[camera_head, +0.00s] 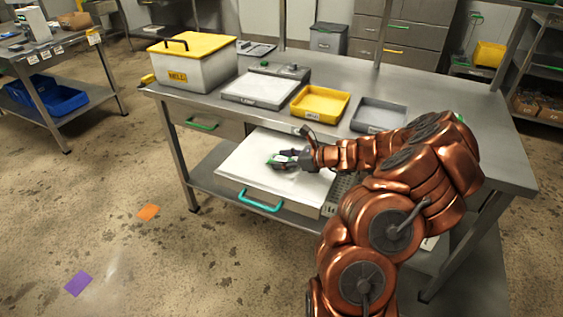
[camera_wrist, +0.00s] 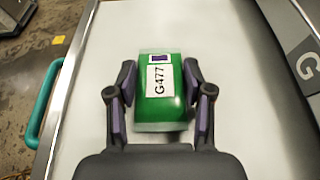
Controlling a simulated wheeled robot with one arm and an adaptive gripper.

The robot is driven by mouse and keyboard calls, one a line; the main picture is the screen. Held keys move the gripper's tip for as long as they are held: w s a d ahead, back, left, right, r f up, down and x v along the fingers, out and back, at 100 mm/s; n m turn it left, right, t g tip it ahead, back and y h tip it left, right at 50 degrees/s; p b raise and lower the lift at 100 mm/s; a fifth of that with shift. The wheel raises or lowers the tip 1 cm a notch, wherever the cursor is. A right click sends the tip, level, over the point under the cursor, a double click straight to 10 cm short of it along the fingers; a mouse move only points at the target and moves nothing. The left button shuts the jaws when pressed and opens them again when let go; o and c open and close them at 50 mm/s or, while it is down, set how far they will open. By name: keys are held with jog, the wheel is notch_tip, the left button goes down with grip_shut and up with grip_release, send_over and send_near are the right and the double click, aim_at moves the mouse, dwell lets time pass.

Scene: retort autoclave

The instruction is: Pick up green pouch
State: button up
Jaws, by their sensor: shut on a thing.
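The green pouch (camera_wrist: 160,92) has a white label reading G477 and lies between the two fingers of my gripper (camera_wrist: 160,98) in the wrist view. The fingers are shut on its left and right sides. In the head view my gripper (camera_head: 284,160) is over the white-bottomed open drawer, and only a little of the pouch's green (camera_head: 273,161) shows. The drawer (camera_head: 262,187) has a teal handle. I cannot tell whether the pouch touches the drawer bottom.
The steel workbench (camera_head: 460,130) carries a white box with a yellow lid (camera_head: 193,62), a white-topped scale-like device (camera_head: 259,90), a yellow tray (camera_head: 320,103) and a grey tray (camera_head: 378,115). An orange patch (camera_head: 148,212) and a purple patch (camera_head: 78,284) lie on the floor.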

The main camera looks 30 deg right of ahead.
aim_at(279, 159)
jog(key=shift+c, duration=0.5)
jog(key=shift+r, duration=0.5)
jog(key=r, duration=0.1)
jog(key=a+r, duration=0.1)
jog(key=shift+w+r+b, duration=0.2)
jog(key=shift+r+b, duration=0.1)
jog(key=shift+r, duration=0.05)
jog(key=w+a, duration=0.2)
jog(key=a, duration=0.2)
jog(key=w+a+r+b, duration=0.1)
jog(key=w+a, duration=0.1)
jog(key=a, duration=0.3)
jog(key=w+a, duration=0.2)
jog(key=a, duration=0.2)
jog(key=shift+a+r+b, duration=0.15)
jog(key=shift+a+b, duration=0.15)
jog(key=shift+a, duration=0.05)
